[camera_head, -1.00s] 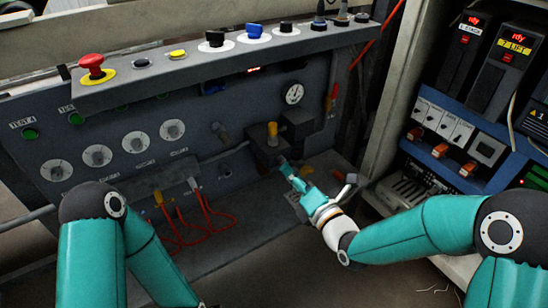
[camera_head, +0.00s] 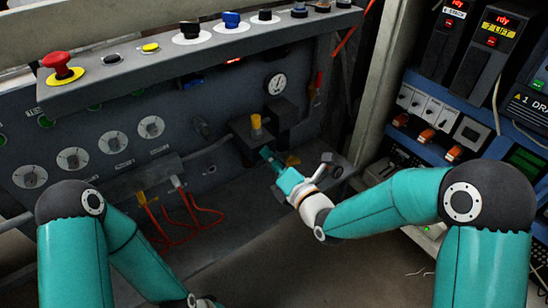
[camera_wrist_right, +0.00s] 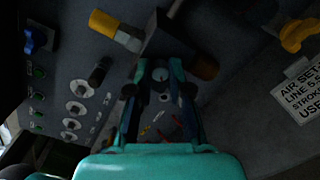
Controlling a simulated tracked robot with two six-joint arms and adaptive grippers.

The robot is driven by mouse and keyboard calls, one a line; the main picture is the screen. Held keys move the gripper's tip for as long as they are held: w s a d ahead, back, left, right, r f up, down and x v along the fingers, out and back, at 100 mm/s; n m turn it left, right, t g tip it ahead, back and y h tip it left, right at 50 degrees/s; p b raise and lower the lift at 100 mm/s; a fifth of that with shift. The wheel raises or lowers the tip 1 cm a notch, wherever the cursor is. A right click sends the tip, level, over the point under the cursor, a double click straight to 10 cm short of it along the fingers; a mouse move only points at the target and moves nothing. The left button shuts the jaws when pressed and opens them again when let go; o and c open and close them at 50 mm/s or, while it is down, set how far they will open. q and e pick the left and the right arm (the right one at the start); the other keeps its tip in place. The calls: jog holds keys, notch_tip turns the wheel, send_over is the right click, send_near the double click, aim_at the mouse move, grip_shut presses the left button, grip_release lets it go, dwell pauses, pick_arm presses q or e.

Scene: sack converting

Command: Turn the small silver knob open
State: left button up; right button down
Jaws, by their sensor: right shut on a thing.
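The small silver knob (camera_wrist_right: 161,74) shows in the right wrist view as a small round grey piece on the dark valve block (camera_wrist_right: 165,40). My right gripper (camera_wrist_right: 159,82) has its two fingers on either side of it, shut on it. In the head view my right gripper (camera_head: 267,154) reaches the front of the same dark block (camera_head: 243,140), below a yellow cap (camera_head: 256,127). There the fingers hide the knob, and its turn angle cannot be told. My left arm hangs at the lower left; its gripper is out of the frame.
A pressure gauge (camera_head: 277,84) is behind the block. Red cables (camera_head: 190,212) hang on the left above the lower ledge. A red mushroom button (camera_head: 62,65) sits on the upper shelf. A rack with orange switches (camera_head: 427,136) stands at the right.

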jog(key=shift+d, duration=0.15)
jog(key=shift+m, duration=0.4)
